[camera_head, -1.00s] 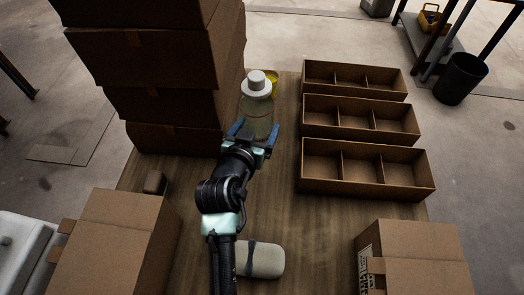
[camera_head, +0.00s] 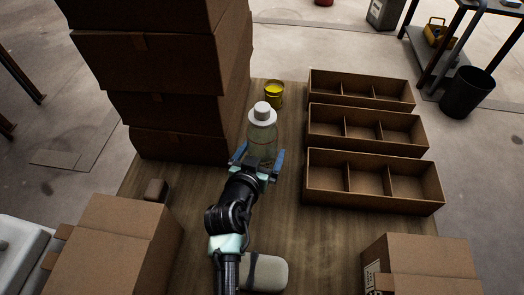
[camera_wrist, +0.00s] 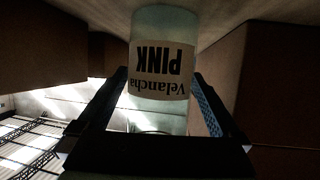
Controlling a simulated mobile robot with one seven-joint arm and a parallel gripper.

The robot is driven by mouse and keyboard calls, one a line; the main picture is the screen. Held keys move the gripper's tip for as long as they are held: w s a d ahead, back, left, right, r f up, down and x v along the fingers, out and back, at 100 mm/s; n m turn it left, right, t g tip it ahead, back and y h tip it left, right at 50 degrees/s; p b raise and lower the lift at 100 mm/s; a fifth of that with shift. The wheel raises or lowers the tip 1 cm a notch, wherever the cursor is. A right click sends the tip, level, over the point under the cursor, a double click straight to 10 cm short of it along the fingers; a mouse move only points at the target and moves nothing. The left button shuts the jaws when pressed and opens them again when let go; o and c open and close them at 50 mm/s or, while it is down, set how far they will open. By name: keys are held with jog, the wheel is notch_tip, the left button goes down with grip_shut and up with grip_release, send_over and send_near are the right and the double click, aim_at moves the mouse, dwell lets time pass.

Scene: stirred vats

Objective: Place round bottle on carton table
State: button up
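The round bottle (camera_head: 262,142), clear with a white cap, stands upright between the fingers of my gripper (camera_head: 259,160). The fingers lie on both sides of it, and I take them to be shut on it. In the wrist view the bottle (camera_wrist: 163,70) shows a pale label reading "Velancha PINK" upside down, between the gripper's fingertips (camera_wrist: 162,78). The carton table (camera_head: 290,235) is the wooden top under the bottle and the cartons. Whether the bottle's base touches the wood is hidden by my gripper.
A tall carton stack (camera_head: 180,90) stands close left of the bottle. A yellow can (camera_head: 274,94) is behind it. Several-compartment trays (camera_head: 372,205) line the right. A grey rounded object (camera_head: 265,272) lies near the front. Closed cartons (camera_head: 120,245) (camera_head: 425,265) occupy both front corners.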

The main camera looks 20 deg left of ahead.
jog(key=shift+r, duration=0.2)
jog(key=p+v, duration=0.1)
jog(key=v, duration=1.1)
notch_tip(320, 180, up, 10)
jog(key=t, duration=0.2)
send_over(263, 135)
jog(key=s+d, duration=0.2)
jog(key=s, duration=0.2)
jog(key=w+d+r+m+t, duration=0.1)
jog(key=w+d+r+t, duration=0.1)
jog(key=r, duration=0.6)
jog(key=w+d+r+m+t, duration=0.1)
jog(key=w+d+r+t, duration=0.1)
jog(key=r, duration=0.6)
jog(key=s+d+r+t, duration=0.2)
jog(key=s+d+r, duration=0.1)
jog(key=r, duration=0.6)
jog(key=s+d+r+t+h, duration=0.1)
jog(key=s+d+r+t, duration=0.2)
jog(key=r, duration=0.7)
jog(key=s+d+r+t, duration=0.3)
jog(key=s+d+r, duration=0.1)
jog(key=r, duration=0.6)
jog(key=shift+s+d+n+h, duration=0.15)
jog(key=shift+s+n+h, duration=0.15)
